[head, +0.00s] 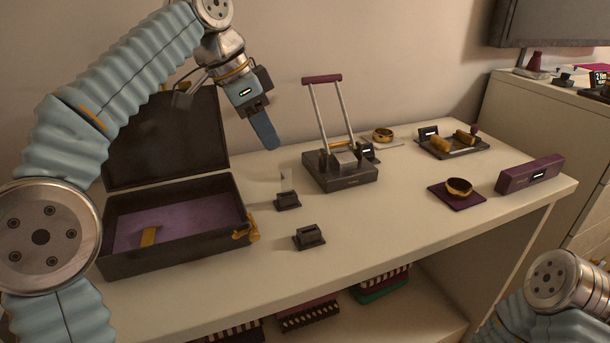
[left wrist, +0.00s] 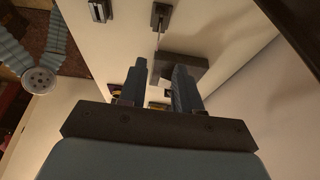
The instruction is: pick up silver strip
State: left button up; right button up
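A thin silver strip (head: 287,180) stands upright in a small black holder (head: 288,201) on the white table, right of the open case. In the left wrist view the strip (left wrist: 157,36) shows as a thin pale line beside its black holder (left wrist: 161,15). My left gripper (head: 267,140) hangs above the table, up and left of the strip in the head view, apart from it. Its two blue fingers (left wrist: 156,70) are spread with nothing between them. My right arm shows at the lower right of the head view, but its gripper is out of view.
An open black case (head: 117,252) with purple lining stands at left. A press-like device (head: 340,180) with a tall handle stands right of the strip. Another black holder (head: 309,237) sits in front. Brass parts and a purple block (head: 530,174) lie further right.

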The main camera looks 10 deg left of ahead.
pick_arm(q)
jog(key=b, duration=0.1)
send_near(290, 189)
jog(key=shift+w+d+f, duration=0.55)
jog(key=shift+w+f, duration=0.15)
jog(key=shift+w, duration=0.05)
jog(key=x, duration=0.3)
jog(key=b+x, duration=0.1)
jog(key=x, duration=0.2)
jog(key=shift+s+d+b, duration=0.1)
jog(key=shift+s+b, duration=0.1)
jog(key=shift+b, duration=0.1)
grip_shut()
